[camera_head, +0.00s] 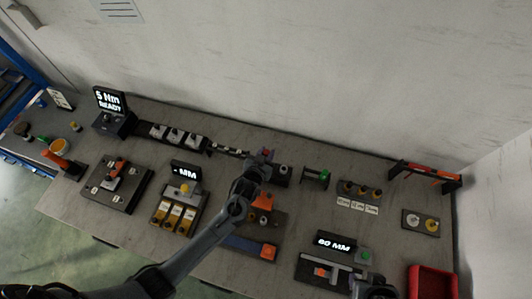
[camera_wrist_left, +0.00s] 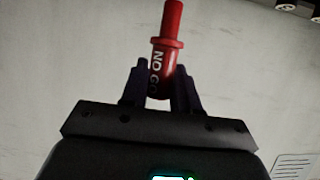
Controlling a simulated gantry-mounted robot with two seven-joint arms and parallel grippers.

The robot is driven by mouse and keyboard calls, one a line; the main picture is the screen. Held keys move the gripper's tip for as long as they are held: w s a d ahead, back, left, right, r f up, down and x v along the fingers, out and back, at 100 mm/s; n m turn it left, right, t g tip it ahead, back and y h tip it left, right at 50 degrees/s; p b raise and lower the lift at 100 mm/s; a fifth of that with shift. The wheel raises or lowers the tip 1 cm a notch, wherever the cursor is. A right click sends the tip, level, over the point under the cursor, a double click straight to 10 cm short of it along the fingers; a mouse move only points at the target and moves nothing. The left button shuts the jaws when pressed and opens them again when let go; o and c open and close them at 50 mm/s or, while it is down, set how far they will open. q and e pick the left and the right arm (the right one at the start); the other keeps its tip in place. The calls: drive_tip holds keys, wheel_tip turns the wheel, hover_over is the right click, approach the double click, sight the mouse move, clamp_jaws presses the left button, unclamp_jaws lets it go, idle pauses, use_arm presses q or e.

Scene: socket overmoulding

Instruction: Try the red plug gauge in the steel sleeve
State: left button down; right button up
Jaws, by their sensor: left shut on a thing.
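The red plug gauge (camera_wrist_left: 166,50) is between the fingers of my left gripper (camera_wrist_left: 160,88) in the left wrist view. It has a collar, a narrower end pointing up in that picture and white "NO GO" lettering on its body. In the head view my left gripper (camera_head: 261,164) is over the back middle of the bench, with a small red part of the gauge (camera_head: 266,153) at its tip. I cannot single out the steel sleeve; the arm hides part of that area. My right gripper (camera_head: 376,289) is at the bottom edge, its fingers unclear.
An orange-and-black frame (camera_head: 425,175) and a red bin (camera_head: 432,282) are at the right. The "60 MM" display (camera_head: 335,243) stands in front. The wall is close behind.

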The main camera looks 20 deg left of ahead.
use_arm(q)
drive_tip(key=shift+f, duration=0.15)
idle(0.7)
drive_tip(key=shift+f+b, duration=0.3)
idle(0.7)
drive_tip(key=shift+r+p, duration=0.2)
drive_tip(key=shift+p, duration=0.1)
drive_tip(key=shift+r, duration=0.25)
drive_tip(key=shift+p, duration=0.45)
idle(0.5)
idle(0.6)
drive_tip(key=shift+p, duration=0.35)
drive_tip(key=shift+f+b, duration=0.35)
drive_tip(key=shift+f, duration=0.05)
idle(1.1)
